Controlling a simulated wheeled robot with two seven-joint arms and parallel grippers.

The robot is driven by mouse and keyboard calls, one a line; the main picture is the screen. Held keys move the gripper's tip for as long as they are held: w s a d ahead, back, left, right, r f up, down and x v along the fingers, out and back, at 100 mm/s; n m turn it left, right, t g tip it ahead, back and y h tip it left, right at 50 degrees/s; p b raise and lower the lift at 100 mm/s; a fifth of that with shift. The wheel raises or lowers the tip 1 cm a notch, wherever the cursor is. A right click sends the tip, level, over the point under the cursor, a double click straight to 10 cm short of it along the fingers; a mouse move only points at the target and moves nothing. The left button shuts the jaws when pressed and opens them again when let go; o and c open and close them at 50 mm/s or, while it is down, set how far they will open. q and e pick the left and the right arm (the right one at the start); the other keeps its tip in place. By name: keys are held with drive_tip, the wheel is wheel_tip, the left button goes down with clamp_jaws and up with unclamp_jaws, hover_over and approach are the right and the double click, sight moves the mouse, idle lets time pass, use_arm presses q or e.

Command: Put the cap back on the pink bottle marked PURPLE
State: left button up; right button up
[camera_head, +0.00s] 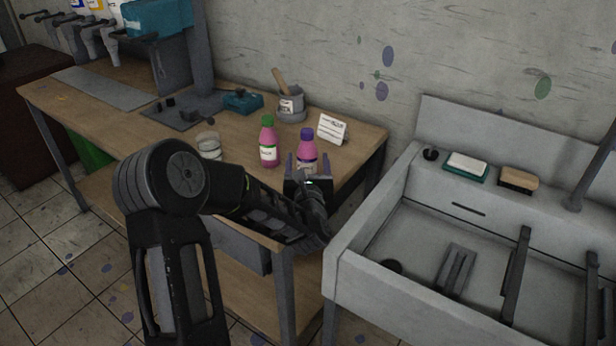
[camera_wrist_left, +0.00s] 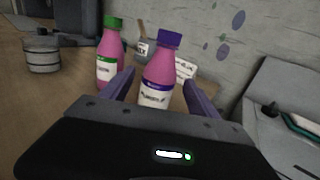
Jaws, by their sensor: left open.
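The pink bottle with a purple cap (camera_head: 306,146) stands upright on the wooden table near its right end. In the left wrist view the bottle (camera_wrist_left: 158,84) has a white label with a purple band; its lettering is blurred. The purple cap (camera_wrist_left: 170,37) sits on its top. My left gripper (camera_head: 308,165) is open, its fingers low on either side of this bottle. The wrist view shows the bottle between the spread fingers, with a gap on each side. I cannot tell how far the fingers reach along it. My right gripper is not in view.
A pink bottle with a green cap (camera_head: 268,143) stands close on the left. A clear jar (camera_head: 209,145), a grey pot with a wooden handle (camera_head: 290,106) and a white card (camera_head: 332,129) are nearby. A sink (camera_head: 345,262) stands right of the table.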

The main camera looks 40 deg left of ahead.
use_arm(q)
drive_tip(key=v, duration=0.5)
drive_tip(key=shift+s+d+b, duration=0.2)
drive_tip(key=shift+s+b, duration=0.05)
drive_tip(key=shift+b, duration=0.1)
idle(0.4)
